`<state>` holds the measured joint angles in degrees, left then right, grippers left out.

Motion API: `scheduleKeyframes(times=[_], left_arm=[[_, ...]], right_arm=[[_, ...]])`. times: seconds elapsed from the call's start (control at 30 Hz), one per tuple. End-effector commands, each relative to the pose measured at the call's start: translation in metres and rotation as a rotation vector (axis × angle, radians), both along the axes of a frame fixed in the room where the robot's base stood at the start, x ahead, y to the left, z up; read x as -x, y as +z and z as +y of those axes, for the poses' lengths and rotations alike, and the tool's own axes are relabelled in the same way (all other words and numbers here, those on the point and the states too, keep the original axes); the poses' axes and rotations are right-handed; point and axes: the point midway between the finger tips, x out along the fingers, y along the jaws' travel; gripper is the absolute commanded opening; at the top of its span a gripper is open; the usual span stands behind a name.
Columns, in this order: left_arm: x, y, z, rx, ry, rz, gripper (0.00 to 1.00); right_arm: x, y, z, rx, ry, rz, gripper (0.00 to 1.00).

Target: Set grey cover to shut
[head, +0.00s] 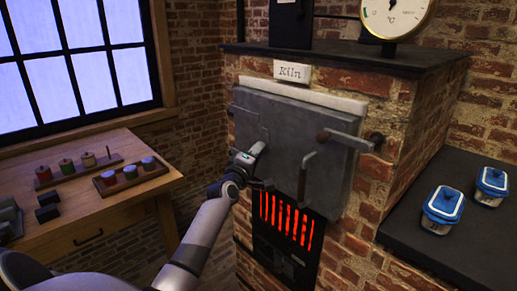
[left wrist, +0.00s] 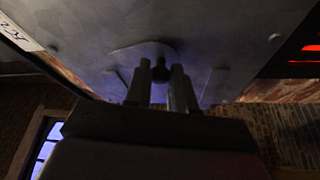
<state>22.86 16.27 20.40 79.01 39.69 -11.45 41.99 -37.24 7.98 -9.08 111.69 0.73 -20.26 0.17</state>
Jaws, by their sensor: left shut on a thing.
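The grey cover (head: 290,130) is a large metal door plate on the front of the brick kiln. A pale edge shows along its top. My left gripper (head: 257,151) is at the left part of the cover. In the left wrist view my left gripper (left wrist: 163,82) is shut around a small dark knob (left wrist: 161,72) that stands out from the grey cover (left wrist: 205,30). Whether the cover sits flush against the kiln, I cannot tell. My right gripper is in neither view.
A latch lever (head: 345,139) and an upright handle (head: 303,176) are at the cover's right. Glowing red slots (head: 287,218) lie below. Two blue-lidded containers (head: 443,208) stand on the dark ledge at right. A wooden table (head: 105,195) with small jars is at left.

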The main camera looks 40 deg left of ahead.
Motion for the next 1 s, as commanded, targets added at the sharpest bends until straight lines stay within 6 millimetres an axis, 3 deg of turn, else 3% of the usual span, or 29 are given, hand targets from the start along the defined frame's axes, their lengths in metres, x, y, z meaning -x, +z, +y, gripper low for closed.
scheduleKeyframes(times=[0.2,0.67,0.7,0.77,1.0], left_arm=[[-0.0004,0.0016,0.0011,0.044,0.0,0.003,0.0],[-0.0006,0.0003,0.0011,0.056,-0.002,0.002,0.0],[-0.0006,0.0003,0.0011,0.056,-0.002,0.002,0.34],[-0.0006,0.0003,0.0011,0.055,-0.002,0.002,0.5],[-0.0003,0.0005,0.0015,0.053,-0.001,0.003,0.5]], right_arm=[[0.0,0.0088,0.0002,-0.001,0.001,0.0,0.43],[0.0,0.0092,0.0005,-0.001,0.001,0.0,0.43],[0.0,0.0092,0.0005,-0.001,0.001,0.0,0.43],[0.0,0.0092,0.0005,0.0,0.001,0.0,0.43],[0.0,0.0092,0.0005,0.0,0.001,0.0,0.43]])
